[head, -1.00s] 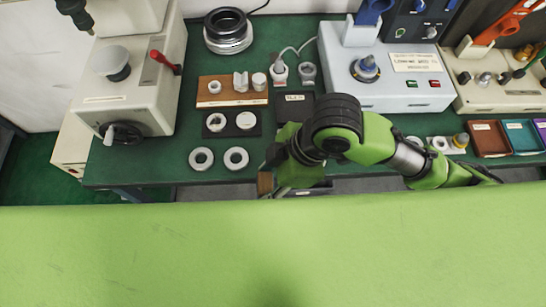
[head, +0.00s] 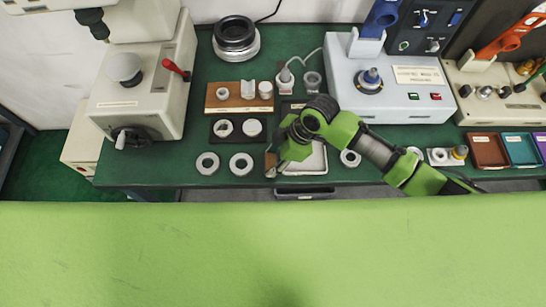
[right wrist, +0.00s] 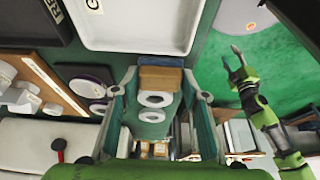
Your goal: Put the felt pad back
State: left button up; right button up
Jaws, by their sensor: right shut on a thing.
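My right gripper (right wrist: 160,80) is shut on a small brown block with a blue-grey layer along one side, which I take to be the felt pad (right wrist: 160,79). The pad sits between the fingertips in the right wrist view. In the head view my right gripper (head: 279,166) is over the bench's front edge, at the left side of a white tray (head: 318,160), and a brown bit of the pad (head: 270,163) shows beside it. My left gripper (right wrist: 236,68) appears in the right wrist view, open and empty over the green floor; it is outside the head view.
Two pale rings (head: 207,163) lie left of the gripper on the green bench. Behind them are a black holder (head: 237,138) with two round parts and a wooden block (head: 212,104) with small parts. A press (head: 150,75) stands left, a grey device (head: 390,105) behind right.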

jog(key=shift+f, duration=0.25)
jog(key=shift+f, duration=0.2)
jog(key=o, duration=1.2)
jog(key=shift+c, duration=0.2)
jog(key=shift+r, duration=0.1)
jog(key=shift+r, duration=0.2)
jog(key=b+v, duration=0.1)
jog(key=v, duration=1.1)
jog(key=shift+b, duration=0.3)
jog(key=shift+f, duration=0.1)
